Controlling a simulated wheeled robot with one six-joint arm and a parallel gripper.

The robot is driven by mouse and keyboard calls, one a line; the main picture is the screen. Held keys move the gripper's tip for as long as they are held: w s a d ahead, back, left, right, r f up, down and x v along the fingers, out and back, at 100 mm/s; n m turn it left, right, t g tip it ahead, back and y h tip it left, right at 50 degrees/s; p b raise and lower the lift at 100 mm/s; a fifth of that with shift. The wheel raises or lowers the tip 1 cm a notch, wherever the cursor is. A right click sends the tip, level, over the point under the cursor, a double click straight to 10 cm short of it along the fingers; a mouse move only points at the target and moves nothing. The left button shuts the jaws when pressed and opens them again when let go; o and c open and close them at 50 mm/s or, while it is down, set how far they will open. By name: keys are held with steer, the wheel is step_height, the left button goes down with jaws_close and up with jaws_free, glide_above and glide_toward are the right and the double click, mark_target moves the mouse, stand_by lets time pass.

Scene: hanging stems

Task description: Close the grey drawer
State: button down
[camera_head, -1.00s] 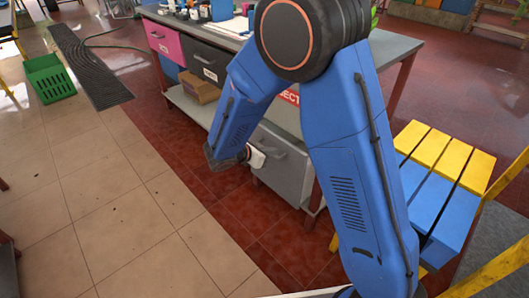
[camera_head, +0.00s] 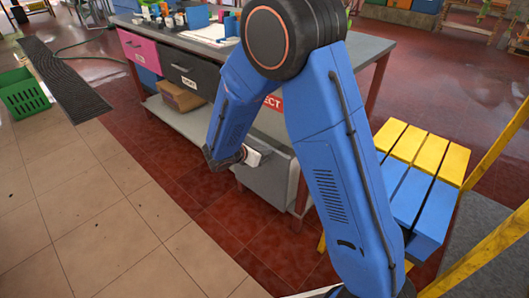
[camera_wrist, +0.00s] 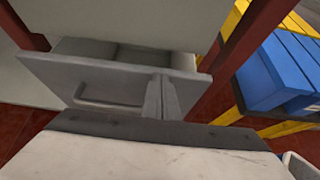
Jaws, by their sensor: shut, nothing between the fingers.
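The grey drawer (camera_wrist: 95,88) sticks out open below the bench top. The wrist view shows its front panel with a bar handle and part of its empty-looking inside behind the upper edge. In the head view the drawer (camera_head: 268,186) is low at the bench's near right end, partly hidden by my gripper. My gripper (camera_head: 262,156) is shut and empty, at the drawer's front. In the wrist view its fingers (camera_wrist: 163,97) overlap the right part of the front panel, right of the handle. I cannot tell whether they touch it.
The workbench (camera_head: 365,48) has a pink drawer (camera_head: 139,47) and a dark drawer (camera_head: 190,69) further left, and a cardboard box (camera_head: 180,96) on its shelf. A yellow and blue slatted seat (camera_head: 420,185) stands close on the right. Open tiled floor lies left.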

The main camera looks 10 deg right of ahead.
steer(key=shift+w+d, duration=0.6)
steer(key=shift+d, duration=0.2)
steer(key=shift+w+d, duration=0.55)
steer(key=shift+d, duration=0.2)
steer(key=shift+r, duration=0.1)
